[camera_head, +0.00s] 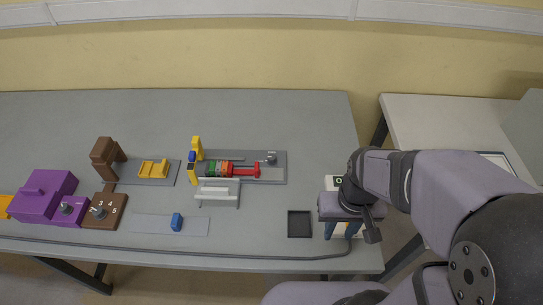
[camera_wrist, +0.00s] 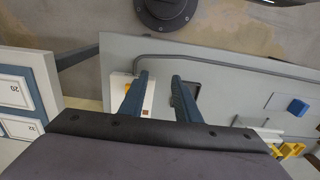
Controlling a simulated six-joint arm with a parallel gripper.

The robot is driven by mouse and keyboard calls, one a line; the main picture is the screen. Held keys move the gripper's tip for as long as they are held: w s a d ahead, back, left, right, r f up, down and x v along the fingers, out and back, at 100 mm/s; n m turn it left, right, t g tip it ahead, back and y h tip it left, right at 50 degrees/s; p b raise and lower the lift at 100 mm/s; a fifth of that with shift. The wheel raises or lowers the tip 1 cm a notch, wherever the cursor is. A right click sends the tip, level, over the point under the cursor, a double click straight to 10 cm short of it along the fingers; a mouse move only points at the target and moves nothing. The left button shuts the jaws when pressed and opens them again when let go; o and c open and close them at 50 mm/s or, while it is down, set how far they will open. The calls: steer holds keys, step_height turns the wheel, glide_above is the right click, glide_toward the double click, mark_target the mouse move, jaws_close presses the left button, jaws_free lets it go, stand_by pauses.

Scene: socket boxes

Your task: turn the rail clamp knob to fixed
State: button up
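A grey base plate (camera_head: 276,177) at the table's middle carries yellow uprights (camera_head: 196,148), a row of green, orange and red pieces (camera_head: 220,169) and a small grey knob-like part (camera_head: 271,158) at its right end. I cannot tell for sure that this part is the rail clamp knob, and no mark for fixed is readable. My gripper (camera_head: 342,232) is at the table's right end, well right of the plate. In the wrist view its two fingers (camera_wrist: 161,80) are apart with nothing between them. The grey knob-like part cannot be made out in the wrist view.
A white box (camera_head: 332,183) is partly hidden under my gripper. A dark square tray (camera_head: 299,224) lies left of it. A white handled stand (camera_head: 218,194) is before the plate. A blue block (camera_head: 176,222), purple box (camera_head: 40,195) and brown dial box (camera_head: 108,212) are further left.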

steer(key=shift+o, duration=1.3)
steer(key=n, duration=0.9)
glide_above(272, 157)
steer(key=shift+s+d+f+p, duration=0.15)
steer(key=shift+f, duration=0.3)
steer(key=shift+s+d+f+p, duration=0.1)
steer(key=shift+f+p, duration=0.05)
steer(key=shift+f, duration=0.25)
steer(key=shift+w+a+f, duration=0.15)
steer(key=shift+w+a, duration=0.05)
steer(key=shift+a, duration=0.05)
steer(key=shift+f, duration=0.1)
steer(key=shift+f+p, duration=1.25)
steer(key=shift+f, duration=2.25)
jaws_close()
